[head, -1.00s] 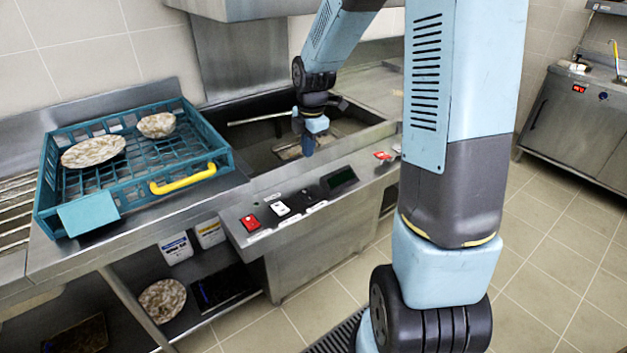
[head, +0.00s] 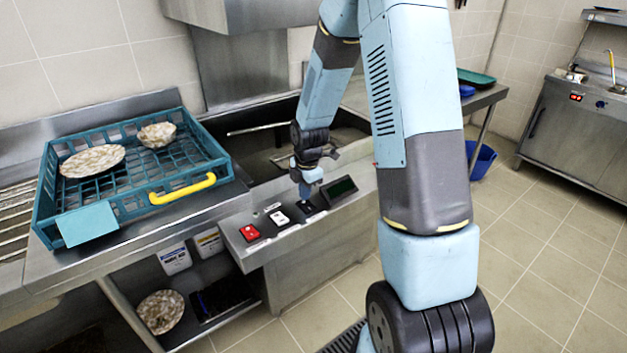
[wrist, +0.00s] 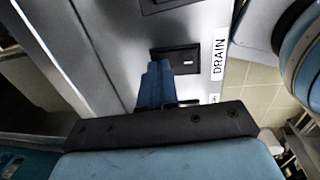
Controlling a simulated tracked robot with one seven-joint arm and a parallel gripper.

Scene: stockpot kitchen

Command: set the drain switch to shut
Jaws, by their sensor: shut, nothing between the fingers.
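The drain switch (wrist: 186,58) is a black rocker in a dark frame with a small pale mark, beside the white DRAIN label (wrist: 219,52) in the wrist view. In the head view, the black switch (head: 310,210) sits on the steel control panel and is partly hidden by my gripper (head: 305,192). The blue fingers of my gripper show together in the wrist view (wrist: 158,66), with nothing between them. Their tips overlap the near edge of the switch frame; I cannot tell whether they touch it. Which way the rocker is set is too small to tell.
A red switch (head: 250,232) and a white switch (head: 279,217) are left of the drain switch, and a dark display (head: 341,187) is right of it. A teal crate (head: 95,187) with dishes stands left. The sink basin (head: 250,143) lies behind the panel.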

